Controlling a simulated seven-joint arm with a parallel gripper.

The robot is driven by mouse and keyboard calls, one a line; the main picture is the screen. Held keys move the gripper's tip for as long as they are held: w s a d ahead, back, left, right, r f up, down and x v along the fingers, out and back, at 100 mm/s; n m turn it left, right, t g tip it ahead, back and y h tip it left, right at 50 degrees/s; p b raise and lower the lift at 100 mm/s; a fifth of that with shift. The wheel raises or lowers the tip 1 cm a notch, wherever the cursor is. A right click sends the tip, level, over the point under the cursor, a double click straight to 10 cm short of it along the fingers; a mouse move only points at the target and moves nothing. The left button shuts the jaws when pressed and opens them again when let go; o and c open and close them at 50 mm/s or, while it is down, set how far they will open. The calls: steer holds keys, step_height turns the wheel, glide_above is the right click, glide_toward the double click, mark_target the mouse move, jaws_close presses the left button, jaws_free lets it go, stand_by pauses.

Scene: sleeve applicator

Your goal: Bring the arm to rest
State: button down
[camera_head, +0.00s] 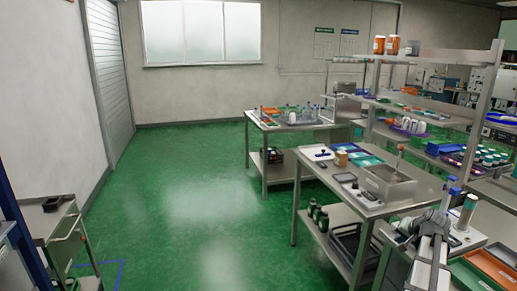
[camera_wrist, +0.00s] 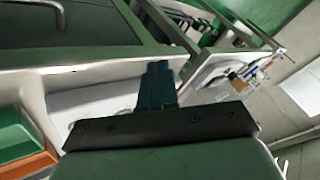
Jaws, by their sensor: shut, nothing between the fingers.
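My gripper (camera_wrist: 157,68) shows in the wrist view, with its dark fingers together and nothing between them. The fingers point up in the picture, in front of a pale, tilted surface. In the head view, what looks like my arm is folded at the lower right, beside the near end of the workbench. I cannot make out the fingertips there.
A steel workbench (camera_head: 327,179) with a metal box (camera_head: 388,184) stands at the right. A second table (camera_head: 262,122) is behind it. A shelf rack (camera_head: 425,110) rises at far right. A steel cart (camera_head: 45,222) stands at left. The green floor (camera_head: 200,200) between is clear.

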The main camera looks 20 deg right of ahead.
steer(key=w+a+f+n+g+y, duration=0.1)
steer(key=w+a+f+n, duration=0.1)
steer(key=a+f, duration=0.5)
steer(key=w+a+f+n+g+y, duration=0.1)
steer(key=w+a+f, duration=0.2)
steer(key=a, duration=0.8)
steer(key=w+a+f+n+g+y, duration=0.1)
steer(key=w+a+f+n, duration=0.1)
steer(key=a+f, duration=0.5)
steer(key=s+a+f+n+g+h, duration=0.1)
steer(key=s+a+f+n+g, duration=0.3)
steer(key=a, duration=1)
steer(key=s+a+f+n, duration=0.3)
steer(key=s+a+f, duration=0.3)
steer(key=a, duration=0.8)
steer(key=s+f+g, duration=0.3)
steer(key=s+f, duration=0.8)
steer(key=s, duration=0.3)
steer(key=s+f+g, duration=0.4)
steer(key=s+f, duration=0.7)
steer(key=s, duration=0.4)
steer(key=shift+d, duration=0.2)
